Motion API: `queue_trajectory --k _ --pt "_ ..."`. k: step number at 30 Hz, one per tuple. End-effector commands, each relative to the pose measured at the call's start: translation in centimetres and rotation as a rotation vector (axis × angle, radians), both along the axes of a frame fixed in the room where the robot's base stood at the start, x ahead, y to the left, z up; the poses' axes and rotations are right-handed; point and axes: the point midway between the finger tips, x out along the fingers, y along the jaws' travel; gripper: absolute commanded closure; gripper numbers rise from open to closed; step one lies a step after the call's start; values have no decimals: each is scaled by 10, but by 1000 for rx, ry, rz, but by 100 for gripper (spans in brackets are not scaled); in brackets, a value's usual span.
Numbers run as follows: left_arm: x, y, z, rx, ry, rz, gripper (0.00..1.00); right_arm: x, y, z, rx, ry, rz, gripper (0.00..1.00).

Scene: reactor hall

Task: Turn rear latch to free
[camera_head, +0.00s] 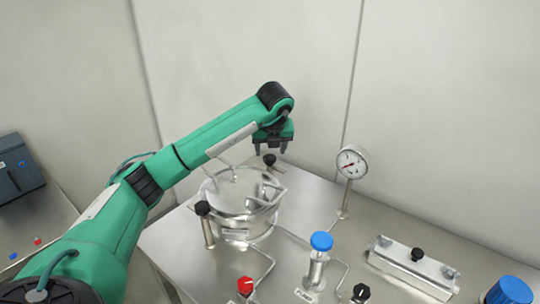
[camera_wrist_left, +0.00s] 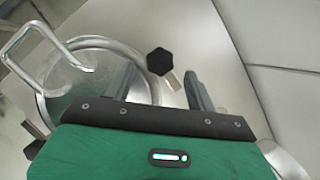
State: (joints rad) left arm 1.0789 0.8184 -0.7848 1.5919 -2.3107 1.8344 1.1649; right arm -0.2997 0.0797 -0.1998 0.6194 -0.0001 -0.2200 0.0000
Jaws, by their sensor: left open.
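The rear latch has a black knob (camera_head: 269,160) and stands just behind the steel vessel (camera_head: 240,217). In the left wrist view, the rear latch's black knob (camera_wrist_left: 160,61) shows between the fingers, with a metal bar beside it. My left gripper (camera_head: 270,150) points down above the knob, its two fingers apart and empty. In the left wrist view my left gripper (camera_wrist_left: 161,74) has one finger on each side of the knob, with no clear contact. The vessel's round lid (camera_wrist_left: 85,70) carries a raised handle. My right gripper is not in view.
A second black-knobbed latch (camera_head: 203,209) stands at the vessel's front left. A pressure gauge (camera_head: 351,162) on a stem stands to the right. A red knob (camera_head: 245,286), a blue-capped valve (camera_head: 321,242) and a metal plate (camera_head: 415,265) are nearer. Walls close off the back.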

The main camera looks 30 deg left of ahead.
Motion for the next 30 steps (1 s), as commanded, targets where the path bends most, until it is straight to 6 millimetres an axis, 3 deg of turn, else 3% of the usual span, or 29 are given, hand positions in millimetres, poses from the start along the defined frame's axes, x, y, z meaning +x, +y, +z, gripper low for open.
queue_trajectory --k 6,12,23,30 --pt "-15 -14 49 0 -7 -2 43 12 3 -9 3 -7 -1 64" --pt "-25 -23 86 2 -3 -1 43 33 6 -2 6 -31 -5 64" --pt "-31 -27 99 0 0 0 43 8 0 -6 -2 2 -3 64" --pt "-31 -27 99 0 0 0 43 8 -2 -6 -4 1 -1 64"
